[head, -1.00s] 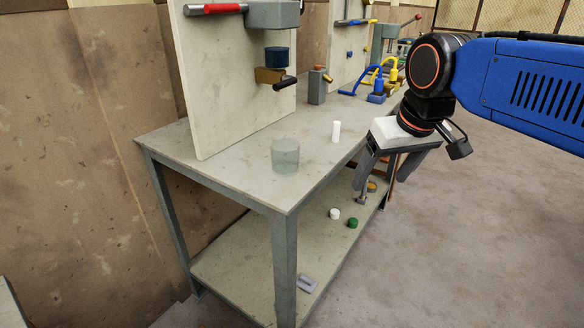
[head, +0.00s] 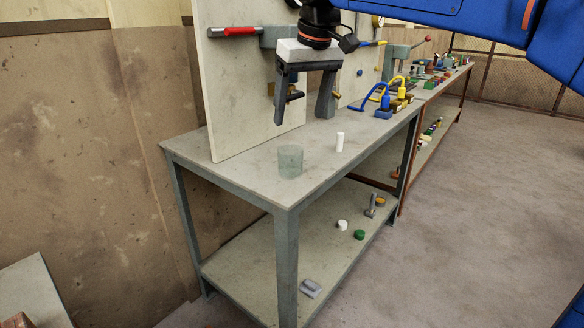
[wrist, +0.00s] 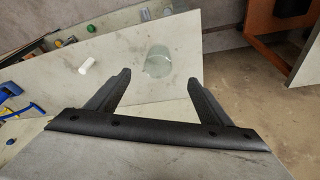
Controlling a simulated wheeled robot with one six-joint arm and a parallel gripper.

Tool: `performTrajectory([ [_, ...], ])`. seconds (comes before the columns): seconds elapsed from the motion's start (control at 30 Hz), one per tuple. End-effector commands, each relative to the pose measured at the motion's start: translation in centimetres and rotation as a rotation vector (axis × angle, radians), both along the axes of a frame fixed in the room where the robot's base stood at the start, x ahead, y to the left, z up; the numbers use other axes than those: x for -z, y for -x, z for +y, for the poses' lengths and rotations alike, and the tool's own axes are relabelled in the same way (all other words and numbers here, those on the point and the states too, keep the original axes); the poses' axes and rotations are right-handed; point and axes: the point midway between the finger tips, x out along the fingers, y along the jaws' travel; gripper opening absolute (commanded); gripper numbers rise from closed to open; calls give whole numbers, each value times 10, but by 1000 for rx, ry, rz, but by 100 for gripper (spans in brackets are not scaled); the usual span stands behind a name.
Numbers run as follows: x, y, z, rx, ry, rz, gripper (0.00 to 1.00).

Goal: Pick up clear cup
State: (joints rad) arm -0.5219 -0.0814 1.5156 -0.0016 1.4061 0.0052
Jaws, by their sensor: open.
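The clear cup (head: 290,161) stands upright near the front corner of the workbench top (head: 235,178). It also shows in the wrist view (wrist: 158,62), beyond the fingers and between their directions. My gripper (head: 302,119) is open and empty, with its fingers pointing down above the bench. It hangs above the cup in the head view, apart from it. In the wrist view both fingers of my gripper (wrist: 160,80) are spread wide with nothing between them.
A white cylinder (head: 340,142) stands on the bench just right of the cup. An upright board (head: 240,100) with a red-handled tool (head: 232,31) rises behind. Blue and yellow tools (head: 385,105) lie farther along. The lower shelf (head: 250,262) holds small items.

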Motion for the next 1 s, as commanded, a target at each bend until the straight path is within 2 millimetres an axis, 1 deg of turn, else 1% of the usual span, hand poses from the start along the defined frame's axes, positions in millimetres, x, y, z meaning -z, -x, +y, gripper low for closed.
performTrajectory([
  [0.1,21,-5,2,0,2,3,74],
  [0.5,87,-23,12,1,2,4,74],
  [0.63,100,-27,14,1,1,3,74],
  [0.87,109,-30,16,1,0,1,74],
  [1.0,121,-36,18,1,2,4,74],
])
